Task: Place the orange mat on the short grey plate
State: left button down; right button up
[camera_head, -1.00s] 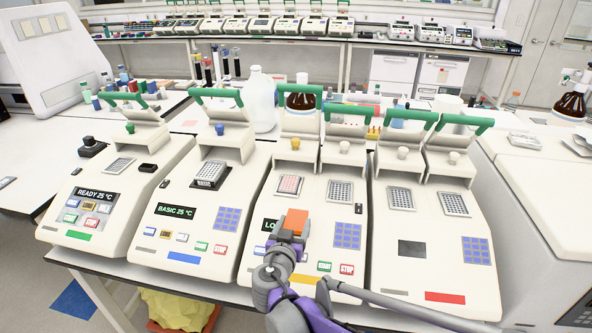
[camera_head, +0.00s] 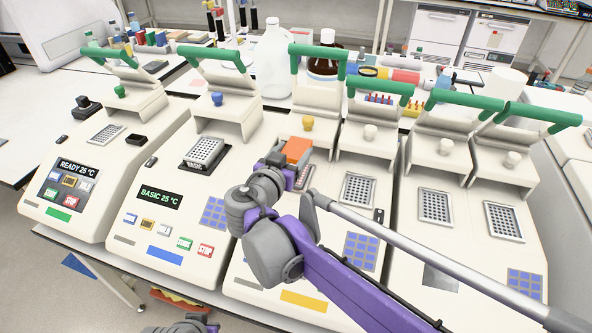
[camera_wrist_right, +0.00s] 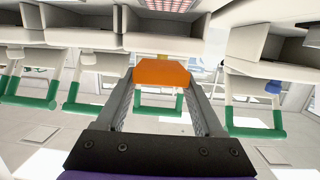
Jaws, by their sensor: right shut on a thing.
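My right gripper (camera_head: 284,156) is shut on the orange mat (camera_head: 298,148). The mat is a small orange slab, held above the third machine from the left, in front of its yellow knob. In the right wrist view the mat (camera_wrist_right: 162,73) sits between the two fingers. Below it in the head view, a pinkish perforated plate (camera_head: 303,178) is partly hidden by the gripper. A raised grey perforated plate (camera_head: 203,152) stands on the second machine. I cannot tell which plate is the short grey one. A grey part at the bottom edge may be my left gripper (camera_head: 184,326).
Other grey perforated plates lie on the third (camera_head: 357,190) and right (camera_head: 434,206) machines. Raised lids with green handles (camera_head: 318,51) stand behind the plates. A white jug (camera_head: 275,62) and a brown bottle (camera_head: 324,66) stand behind the lids.

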notch_tip(320, 180, down, 2)
jog(key=shift+s+f, duration=0.1)
jog(key=shift+f, duration=0.1)
jog(key=shift+f+b, duration=0.35)
jog(key=shift+f, duration=1.7)
jog(key=o, duration=1.4)
jog(key=shift+r, duration=0.1)
jog(key=v, duration=1.2)
